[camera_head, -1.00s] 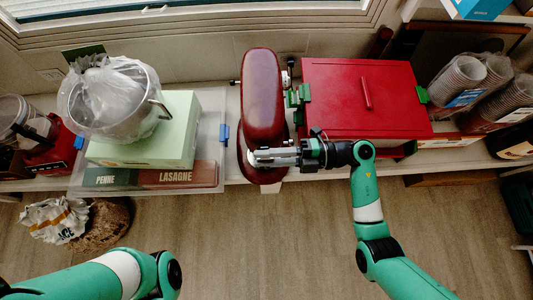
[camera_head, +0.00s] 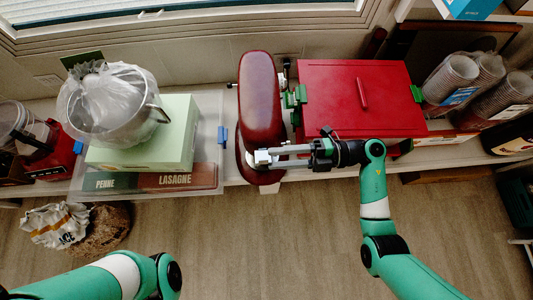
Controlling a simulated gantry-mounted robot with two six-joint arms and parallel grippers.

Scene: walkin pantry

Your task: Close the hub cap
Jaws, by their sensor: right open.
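A dark red stand mixer (camera_head: 259,100) stands on the counter, its long head seen from above and its front end toward me. The hub cap cannot be made out clearly; the front of the mixer head is partly covered by my right gripper. My right gripper (camera_head: 268,157) reaches in from the right, with its open silver fingers at the mixer's front end. I cannot tell whether they touch the mixer. My left arm shows at the lower left, and its gripper is out of view.
A red box (camera_head: 365,95) with green clips stands close to the right of the mixer, beneath my right wrist. A metal pot (camera_head: 110,110) sits on a pale green box (camera_head: 150,150) at left. Stacked cups (camera_head: 452,78) stand at right.

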